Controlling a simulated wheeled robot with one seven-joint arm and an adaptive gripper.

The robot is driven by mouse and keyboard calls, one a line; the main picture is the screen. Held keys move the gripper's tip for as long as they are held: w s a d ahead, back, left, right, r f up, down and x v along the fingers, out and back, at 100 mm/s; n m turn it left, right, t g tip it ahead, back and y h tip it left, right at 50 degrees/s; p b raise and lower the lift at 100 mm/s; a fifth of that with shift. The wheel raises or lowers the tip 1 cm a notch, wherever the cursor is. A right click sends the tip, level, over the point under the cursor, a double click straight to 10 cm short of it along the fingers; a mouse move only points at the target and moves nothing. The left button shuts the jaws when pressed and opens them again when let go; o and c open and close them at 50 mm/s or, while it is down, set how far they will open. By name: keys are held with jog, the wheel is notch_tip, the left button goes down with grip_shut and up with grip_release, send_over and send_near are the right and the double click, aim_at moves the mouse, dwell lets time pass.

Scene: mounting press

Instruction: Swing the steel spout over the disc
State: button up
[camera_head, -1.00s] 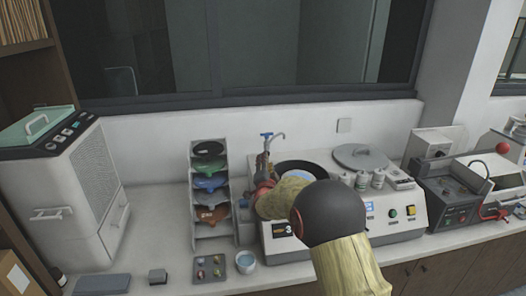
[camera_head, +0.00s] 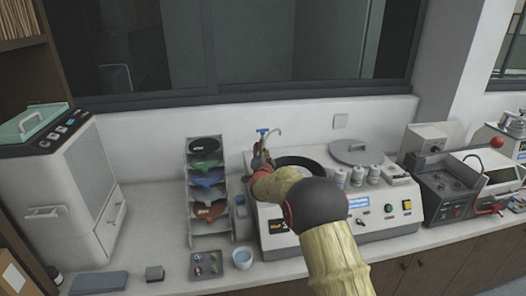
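The steel spout (camera_head: 277,133) is a thin curved tube at the back of the polishing machine (camera_head: 376,229), beside a blue tap handle (camera_head: 262,131). Its tip shows just right of the handle, near the back rim of the bowl. The dark disc (camera_head: 297,162) lies in the round bowl, partly covered by my arm. My arm reaches in from the front, and my gripper (camera_head: 259,160) is at the spout's lower post, left of the bowl. The fingers are small and mostly hidden behind my wrist, so I cannot tell whether they touch the post.
A rack of coloured discs (camera_head: 208,182) stands close left of the machine. Several bottles (camera_head: 357,175) and a round lid (camera_head: 356,152) sit on the machine's right. The counter farther left is partly clear.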

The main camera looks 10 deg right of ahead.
grip_shut()
dwell(0.7)
